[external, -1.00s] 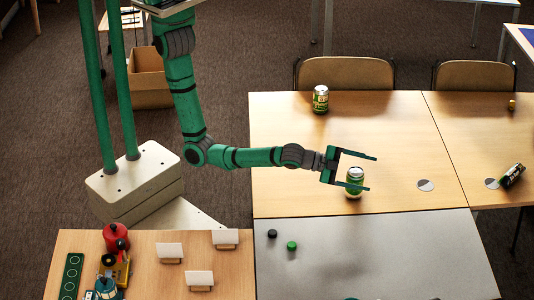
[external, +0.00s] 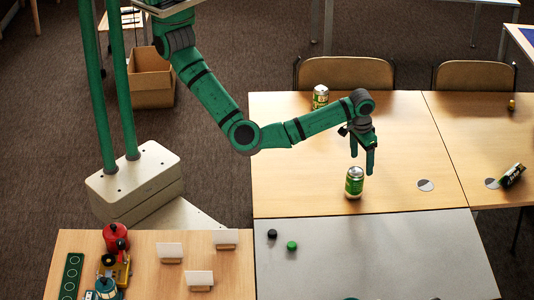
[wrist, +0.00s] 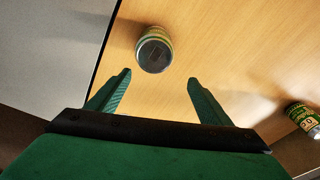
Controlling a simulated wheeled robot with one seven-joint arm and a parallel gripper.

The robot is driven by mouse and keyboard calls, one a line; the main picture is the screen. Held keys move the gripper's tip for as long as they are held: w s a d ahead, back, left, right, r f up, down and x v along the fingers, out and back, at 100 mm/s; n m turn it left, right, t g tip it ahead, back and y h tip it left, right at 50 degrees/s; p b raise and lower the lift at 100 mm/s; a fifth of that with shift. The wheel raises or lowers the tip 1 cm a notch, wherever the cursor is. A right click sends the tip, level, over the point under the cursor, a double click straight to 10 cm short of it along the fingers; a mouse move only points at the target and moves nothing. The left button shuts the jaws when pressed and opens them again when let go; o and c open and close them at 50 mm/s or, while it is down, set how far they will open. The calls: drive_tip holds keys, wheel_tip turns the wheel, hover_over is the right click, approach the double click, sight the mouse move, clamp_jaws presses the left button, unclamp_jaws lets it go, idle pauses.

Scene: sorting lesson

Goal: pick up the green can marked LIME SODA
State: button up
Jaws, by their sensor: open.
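Two green cans stand upright on the wooden table, and I cannot read either label well enough to tell which is LIME SODA. The nearer green can (external: 354,182) has a silver top and stands near the table's front edge; in the wrist view this can (wrist: 154,50) shows its top, just beyond the fingertips. The farther can (external: 320,97), yellow-green, is at the back; in the wrist view this can (wrist: 303,117) is at the right edge. My gripper (external: 368,168) is open, empty and pointing down, above the nearer can; its fingers (wrist: 159,77) are apart.
A grey table (external: 370,255) adjoins in front, with a black cap (external: 272,233) and a green cap (external: 291,245). Table room around the cans is clear.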

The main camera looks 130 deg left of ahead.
sight(355, 170)
drive_tip(key=shift+s+d+n+h, duration=0.1)
drive_tip(key=shift+d+n+h, duration=0.2)
drive_tip(key=shift+d+h, duration=0.65)
drive_tip(key=shift+d+f+y, duration=0.25)
drive_tip(key=shift+d+f, duration=0.1)
wheel_tip(355, 170, down, 5)
drive_tip(key=shift+r, duration=0.15)
drive_tip(key=shift+d+f, duration=0.15)
drive_tip(key=shift+f, duration=1.2)
drive_tip(key=shift+d+f, duration=0.1)
drive_tip(key=shift+f, duration=1.2)
drive_tip(key=c, duration=1.1)
